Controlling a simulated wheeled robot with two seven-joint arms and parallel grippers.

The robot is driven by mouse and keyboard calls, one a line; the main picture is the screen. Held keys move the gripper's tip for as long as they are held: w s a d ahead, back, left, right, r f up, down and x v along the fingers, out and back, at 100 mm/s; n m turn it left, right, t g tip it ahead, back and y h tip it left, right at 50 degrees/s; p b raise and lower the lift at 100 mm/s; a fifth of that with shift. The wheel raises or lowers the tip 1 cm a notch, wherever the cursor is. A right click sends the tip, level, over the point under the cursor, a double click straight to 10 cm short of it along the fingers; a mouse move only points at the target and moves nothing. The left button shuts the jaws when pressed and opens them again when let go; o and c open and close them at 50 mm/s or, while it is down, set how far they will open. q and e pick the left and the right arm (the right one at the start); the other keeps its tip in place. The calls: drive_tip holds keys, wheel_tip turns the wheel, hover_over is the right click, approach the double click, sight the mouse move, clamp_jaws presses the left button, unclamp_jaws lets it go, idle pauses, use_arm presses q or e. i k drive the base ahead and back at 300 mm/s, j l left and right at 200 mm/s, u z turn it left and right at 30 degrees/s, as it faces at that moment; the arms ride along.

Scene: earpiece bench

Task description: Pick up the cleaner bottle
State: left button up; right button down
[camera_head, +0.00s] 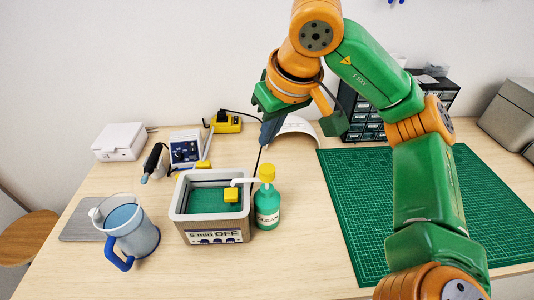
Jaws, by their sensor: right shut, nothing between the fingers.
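The cleaner bottle (267,207) stands upright on the wooden table, just right of the ultrasonic-bath-like box. It is green, with a pale label, a yellow pump top and a white nozzle pointing left over the box's rim. My right gripper (266,138) reaches in from the right and hangs above and behind the bottle. Its narrow fingers point down, shut and empty, and a thin dark line runs below them toward the pump top. I cannot tell whether anything touches the pump. My left gripper is not in view.
The grey box (214,237) with a green inside and a yellow block stands left of the bottle. A blue-handled jug (130,235) is further left. A green cutting mat (350,220) lies right. Drawers (367,120) stand behind. The table in front of the bottle is clear.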

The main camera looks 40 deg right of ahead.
sight(266, 199)
drive_tip(key=k+j, duration=0.8)
